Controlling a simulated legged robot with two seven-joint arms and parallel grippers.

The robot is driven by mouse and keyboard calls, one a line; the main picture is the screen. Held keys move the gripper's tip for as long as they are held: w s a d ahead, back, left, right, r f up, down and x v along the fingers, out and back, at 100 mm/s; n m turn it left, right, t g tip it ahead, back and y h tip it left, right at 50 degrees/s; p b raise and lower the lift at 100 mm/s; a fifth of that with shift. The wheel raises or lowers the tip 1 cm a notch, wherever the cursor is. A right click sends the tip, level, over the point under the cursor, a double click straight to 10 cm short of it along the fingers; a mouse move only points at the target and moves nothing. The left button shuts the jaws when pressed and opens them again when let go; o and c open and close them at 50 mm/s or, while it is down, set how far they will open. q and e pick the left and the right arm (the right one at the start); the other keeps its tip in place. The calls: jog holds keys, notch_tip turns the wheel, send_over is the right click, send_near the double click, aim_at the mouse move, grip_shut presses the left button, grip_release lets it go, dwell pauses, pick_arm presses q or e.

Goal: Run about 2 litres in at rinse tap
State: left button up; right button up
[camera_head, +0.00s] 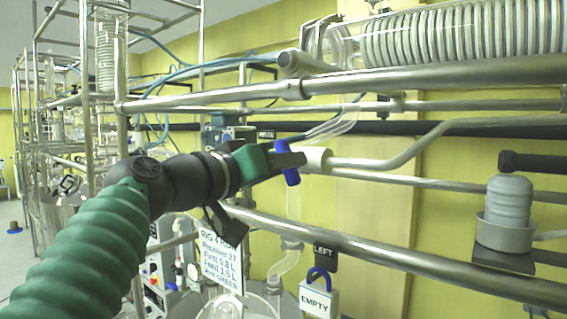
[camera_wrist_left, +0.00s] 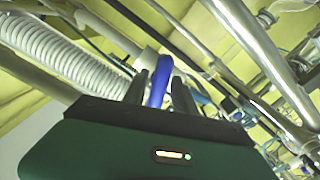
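A tap with a blue handle (camera_head: 291,164) sits beside a white pipe fitting (camera_head: 318,160) at the end of a bent metal pipe. My left gripper (camera_head: 290,160) reaches it from the left. In the left wrist view the blue handle (camera_wrist_left: 160,78) stands between the two dark fingers (camera_wrist_left: 160,92), which are apart, with narrow gaps seen beside it. I cannot tell whether a finger touches it. A clear tube (camera_head: 293,205) hangs below the tap. A small dark label (camera_head: 266,134) behind is partly hidden and hard to read. My right gripper is out of view.
Metal rails (camera_head: 400,255) cross in front and above. A coiled glass condenser (camera_head: 460,35) lies at the upper right. A handwritten card (camera_head: 221,262), a black LEFT tag (camera_head: 325,257) and an EMPTY tag (camera_head: 317,301) hang below. A grey capped fitting (camera_head: 508,205) stands right.

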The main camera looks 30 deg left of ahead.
pick_arm(q)
grip_shut()
jog(key=m+b, duration=0.1)
jog(key=b, duration=0.1)
jog(key=m+b, duration=0.2)
jog(key=shift+f, duration=0.35)
jog(key=shift+r+m, duration=0.4)
jog(key=shift+m, duration=0.7)
jog(key=shift+o, duration=0.5)
grip_release()
jog(key=shift+o, duration=0.9)
jog(key=shift+w+a, duration=0.1)
jog(key=shift+b, duration=0.3)
